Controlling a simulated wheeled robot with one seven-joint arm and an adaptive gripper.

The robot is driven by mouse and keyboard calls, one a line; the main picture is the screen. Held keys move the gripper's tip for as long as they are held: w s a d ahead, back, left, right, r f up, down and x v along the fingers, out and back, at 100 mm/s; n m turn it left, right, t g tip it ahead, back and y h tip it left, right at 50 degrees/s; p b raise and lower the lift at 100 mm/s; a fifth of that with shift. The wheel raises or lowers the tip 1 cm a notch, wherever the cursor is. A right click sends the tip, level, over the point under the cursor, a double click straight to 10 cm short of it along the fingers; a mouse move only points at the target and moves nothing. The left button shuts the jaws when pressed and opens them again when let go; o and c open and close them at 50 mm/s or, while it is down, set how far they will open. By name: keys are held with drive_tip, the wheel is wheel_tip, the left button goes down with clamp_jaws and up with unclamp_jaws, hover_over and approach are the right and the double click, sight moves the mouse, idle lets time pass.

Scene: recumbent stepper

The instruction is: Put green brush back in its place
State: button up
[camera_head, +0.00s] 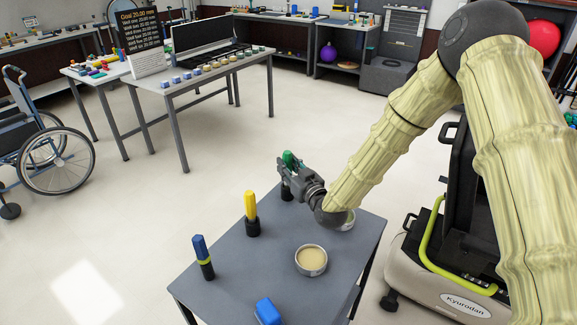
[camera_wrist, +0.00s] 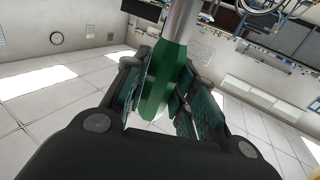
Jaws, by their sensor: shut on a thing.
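My gripper (camera_head: 291,178) is at the far edge of the grey table, shut on the green brush (camera_head: 288,158). In the wrist view the green handle (camera_wrist: 166,78) is between the two fingers, with a grey metal shaft running up out of frame. In the head view a black holder (camera_head: 286,193) shows just below the gripper. I cannot tell whether the brush's lower end is inside it. A yellow brush (camera_head: 250,206) stands upright in a black holder. A blue brush (camera_head: 201,252) stands tilted slightly at the table's left.
The grey table (camera_head: 262,262) also carries a round tin of pale stuff (camera_head: 311,260), a second bowl partly behind my wrist (camera_head: 346,221), and a blue block (camera_head: 267,311) at the front. A Kyurodan stepper machine (camera_head: 440,275) stands close at the right.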

drive_tip(key=shift+f+b, duration=0.8)
drive_tip(key=shift+f, duration=0.55)
drive_tip(key=o, duration=1.1)
drive_tip(key=v, duration=1.2)
drive_tip(key=shift+r, duration=0.2)
